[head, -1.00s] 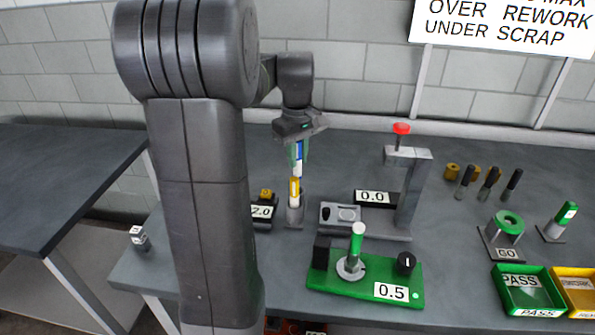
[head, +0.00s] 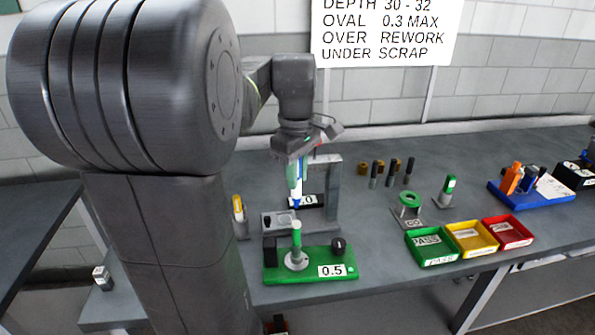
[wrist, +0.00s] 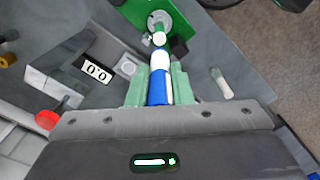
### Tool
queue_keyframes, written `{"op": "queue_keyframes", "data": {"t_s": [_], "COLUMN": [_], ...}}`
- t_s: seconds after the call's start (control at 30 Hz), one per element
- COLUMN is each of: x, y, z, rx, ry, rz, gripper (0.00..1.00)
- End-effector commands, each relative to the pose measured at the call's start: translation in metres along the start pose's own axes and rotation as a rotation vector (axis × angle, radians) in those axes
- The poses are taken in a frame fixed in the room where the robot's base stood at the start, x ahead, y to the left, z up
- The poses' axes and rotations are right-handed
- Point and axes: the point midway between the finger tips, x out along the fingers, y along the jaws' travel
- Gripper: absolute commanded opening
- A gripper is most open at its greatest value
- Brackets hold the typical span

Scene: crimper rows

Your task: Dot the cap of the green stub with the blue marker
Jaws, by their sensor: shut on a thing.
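My gripper (head: 297,180) is shut on the blue marker (head: 297,197), which hangs upright with its blue tip down. In the wrist view the marker (wrist: 159,88) shows blue and white between the green finger pads. The green stub (head: 296,238) stands upright in the round seat of the green fixture (head: 323,258), labelled 0.5. Its pale cap (head: 296,224) faces up. In the head view the marker tip is a little above the cap, with a gap. In the wrist view the marker's end overlaps the line to the cap (wrist: 159,39), so contact cannot be judged there.
A grey press (head: 334,185) with a 0.0 label stands just behind the fixture. A yellow marker (head: 239,207) stands in a holder to the left. Green (head: 431,246), yellow (head: 472,238) and red (head: 508,232) trays lie to the right. A green ring gauge (head: 410,203) is behind them.

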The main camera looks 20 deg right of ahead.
Motion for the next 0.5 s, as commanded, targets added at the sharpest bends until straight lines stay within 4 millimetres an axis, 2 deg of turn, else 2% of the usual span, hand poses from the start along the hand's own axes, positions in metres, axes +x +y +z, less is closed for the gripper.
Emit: {"op": "queue_keyframes", "data": {"t_s": [0.5], "x": [0.035], "y": [-0.001], "z": [0.000], "rx": [-0.001], "ry": [0.000], "rz": [0.000], "gripper": [0.00]}}
